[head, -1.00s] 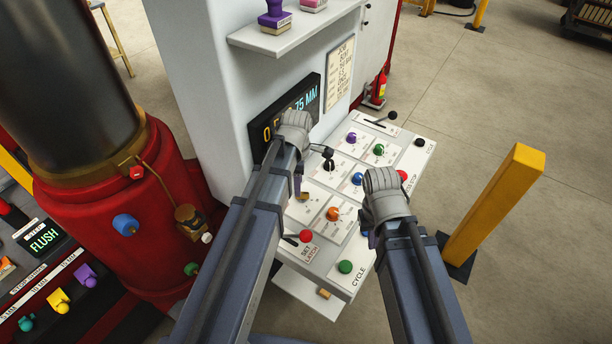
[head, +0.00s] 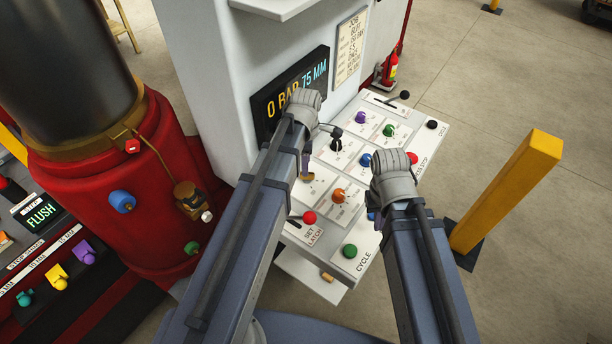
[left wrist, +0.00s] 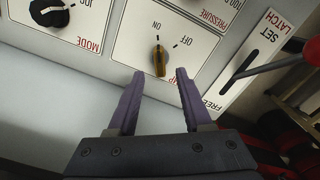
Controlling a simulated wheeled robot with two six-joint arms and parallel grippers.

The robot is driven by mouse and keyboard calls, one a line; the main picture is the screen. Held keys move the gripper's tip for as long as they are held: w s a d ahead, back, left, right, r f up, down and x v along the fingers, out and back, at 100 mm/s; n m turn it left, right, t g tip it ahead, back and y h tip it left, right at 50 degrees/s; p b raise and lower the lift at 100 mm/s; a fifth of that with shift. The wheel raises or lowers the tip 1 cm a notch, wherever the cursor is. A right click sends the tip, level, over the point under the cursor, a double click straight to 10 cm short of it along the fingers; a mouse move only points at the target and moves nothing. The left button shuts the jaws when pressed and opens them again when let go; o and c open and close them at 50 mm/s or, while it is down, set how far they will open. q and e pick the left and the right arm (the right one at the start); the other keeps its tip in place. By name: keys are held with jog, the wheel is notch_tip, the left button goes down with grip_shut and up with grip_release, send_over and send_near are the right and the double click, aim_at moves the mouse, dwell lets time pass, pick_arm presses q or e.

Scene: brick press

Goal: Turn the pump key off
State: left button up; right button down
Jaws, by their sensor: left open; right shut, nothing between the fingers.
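The pump key (left wrist: 159,61) is a small yellow-brown handle on a white plate marked ON and OFF. In the left wrist view its handle stands in line with the ON mark; the OFF mark is to the right. My left gripper (left wrist: 159,75) is open, with its two purple fingertips on either side of the key's near end and gaps on both sides. Part of the plate's red label is hidden by a finger. In the head view my left gripper (head: 306,163) is over the panel, largely hidden by its arm. My right gripper (head: 372,213) is mostly hidden behind its wrist at the panel's right edge.
The sloped panel also carries a black mode knob (left wrist: 49,12), an orange knob (head: 338,195), a red-tipped set latch lever (head: 309,217) and a green cycle button (head: 350,251). The display (head: 290,92) reads 0 BAR 75 MM. A yellow post (head: 507,190) stands right of the panel.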

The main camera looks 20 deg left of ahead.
pick_arm(q)
notch_tip(320, 180, down, 5)
jog(key=b, duration=0.3)
jog(key=shift+r+b, duration=0.2)
jog(key=shift+b, duration=0.1)
pick_arm(e)
notch_tip(320, 180, down, 4)
jog(key=shift+f, duration=0.25)
pick_arm(q)
grip_shut()
